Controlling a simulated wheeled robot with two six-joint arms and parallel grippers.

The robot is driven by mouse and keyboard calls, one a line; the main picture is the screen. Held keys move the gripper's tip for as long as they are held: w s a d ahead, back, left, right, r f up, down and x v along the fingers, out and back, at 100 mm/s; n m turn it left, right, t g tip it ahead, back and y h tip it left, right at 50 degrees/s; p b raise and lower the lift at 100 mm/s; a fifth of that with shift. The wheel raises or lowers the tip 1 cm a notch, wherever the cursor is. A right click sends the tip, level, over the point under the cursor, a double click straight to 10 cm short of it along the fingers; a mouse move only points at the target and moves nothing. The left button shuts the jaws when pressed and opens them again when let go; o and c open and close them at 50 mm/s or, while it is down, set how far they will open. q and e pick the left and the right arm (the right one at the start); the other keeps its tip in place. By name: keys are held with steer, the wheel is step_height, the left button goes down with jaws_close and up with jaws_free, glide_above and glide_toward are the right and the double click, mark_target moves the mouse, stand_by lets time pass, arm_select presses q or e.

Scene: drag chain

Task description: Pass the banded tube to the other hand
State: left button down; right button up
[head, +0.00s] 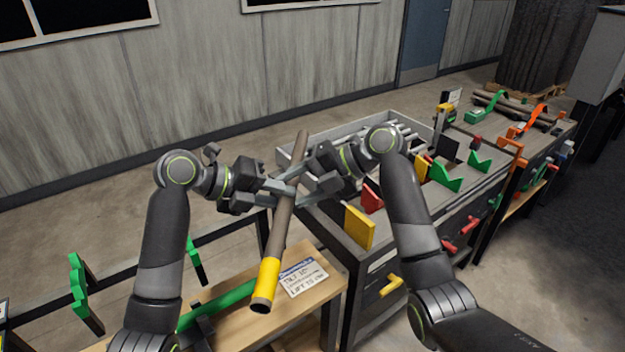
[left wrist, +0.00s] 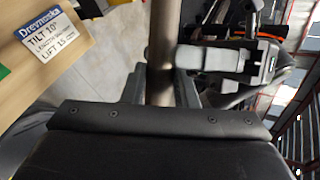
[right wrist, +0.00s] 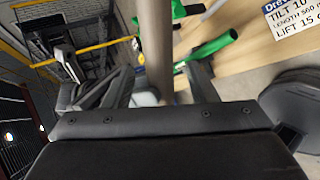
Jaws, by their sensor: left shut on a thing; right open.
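The banded tube (head: 277,236), brown with a yellow band at its lower end, is held tilted in the air in the head view. My left gripper (head: 279,187) is shut on its middle. The tube runs between the left fingers in the left wrist view (left wrist: 161,50). My right gripper (head: 296,192) is open, close beside the left one at the tube. In the right wrist view the tube (right wrist: 155,45) stands between its spread fingers (right wrist: 160,88). The exact contact between the right fingers and the tube is hidden.
Below is a wooden bench (head: 235,322) with a white label card (head: 303,277) and a green bar (head: 222,303). To the right stands a grey workbench (head: 350,255) with a yellow plate (head: 358,228), a red block and green brackets. Open floor lies at the left.

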steer(key=shift+a, duration=0.15)
jaws_close()
arm_select(q)
steer(key=c, duration=1.1)
jaws_free()
steer(key=shift+r, duration=0.1)
steer(key=shift+o, duration=0.2)
